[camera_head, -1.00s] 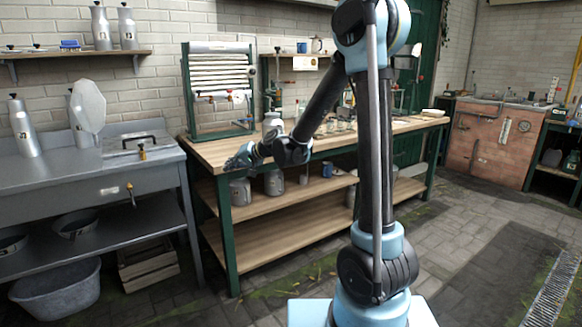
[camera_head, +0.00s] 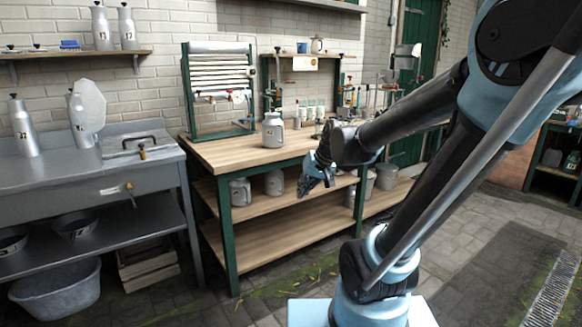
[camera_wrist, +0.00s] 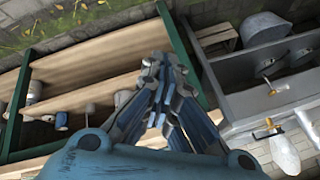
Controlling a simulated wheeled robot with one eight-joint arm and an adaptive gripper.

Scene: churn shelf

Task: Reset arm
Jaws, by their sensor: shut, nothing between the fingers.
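My gripper (camera_head: 314,177) is in front of the wooden workbench (camera_head: 216,153), near the level of its top and lower shelves. Its fingers are together with nothing between them. In the wrist view my gripper (camera_wrist: 168,62) points toward the bench's green leg and shelves. A grey metal can (camera_head: 273,131) stands upright on the bench top, left of my gripper and apart from it.
A metal sink counter (camera_head: 80,180) with milk cans stands at the left. Several grey cans (camera_head: 240,191) sit on the bench's lower shelf. A slatted rack (camera_head: 219,80) stands on the bench.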

